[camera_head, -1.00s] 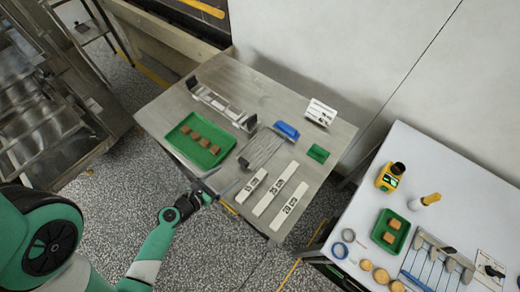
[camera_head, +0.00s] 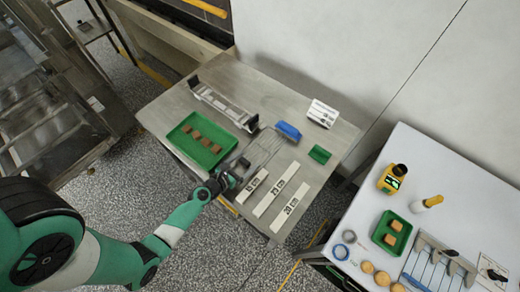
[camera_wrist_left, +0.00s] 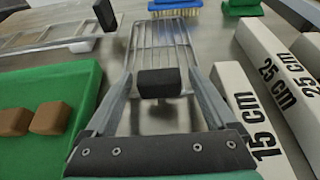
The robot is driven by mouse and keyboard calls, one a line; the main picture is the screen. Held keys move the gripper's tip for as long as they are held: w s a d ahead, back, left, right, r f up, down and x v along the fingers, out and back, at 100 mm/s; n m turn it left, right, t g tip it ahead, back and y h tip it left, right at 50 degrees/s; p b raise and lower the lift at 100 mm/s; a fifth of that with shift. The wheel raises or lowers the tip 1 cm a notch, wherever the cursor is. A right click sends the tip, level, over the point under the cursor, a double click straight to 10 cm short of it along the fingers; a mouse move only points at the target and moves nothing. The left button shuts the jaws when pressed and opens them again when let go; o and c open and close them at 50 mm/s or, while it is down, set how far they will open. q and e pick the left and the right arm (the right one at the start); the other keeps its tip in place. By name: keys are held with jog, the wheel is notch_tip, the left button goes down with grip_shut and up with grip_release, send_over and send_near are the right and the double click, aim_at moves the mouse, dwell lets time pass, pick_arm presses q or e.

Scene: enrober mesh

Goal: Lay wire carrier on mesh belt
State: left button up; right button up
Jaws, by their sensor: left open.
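The wire carrier (camera_head: 266,146), a flat grid of thin metal rods, lies on the steel table. In the left wrist view the carrier (camera_wrist_left: 160,45) stretches away from me, with a black grip block (camera_wrist_left: 159,83) at its near end. My left gripper (camera_head: 232,178) is open at that near end. In the left wrist view its two fingers stand on either side of the black block, with gaps visible. A long metal frame (camera_head: 222,106) with black end blocks lies farther back; I cannot tell whether it is the mesh belt. My right gripper is not in view.
A green tray (camera_head: 177,139) with brown blocks lies left of the carrier. White length strips (camera_head: 268,198) lie to its right. A blue brush (camera_head: 288,130), a small green dish (camera_head: 320,154) and a white sign (camera_head: 322,113) stand behind. A white table (camera_head: 450,180) stands at the right.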

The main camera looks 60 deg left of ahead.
aim_at(245, 160)
pick_arm(q)
grip_shut()
dwell(0.3)
jog(key=shift+r, duration=0.15)
jog(key=shift+r+p, duration=0.55)
jog(key=shift+p, duration=0.1)
notch_tip(245, 160, up, 2)
jog(key=shift+r+p, duration=0.25)
jog(key=shift+p, duration=0.95)
jog(key=s+d+r+p, duration=0.9)
jog(key=d+p, duration=0.1)
jog(key=p, duration=0.1)
jog(key=shift+s, duration=0.35)
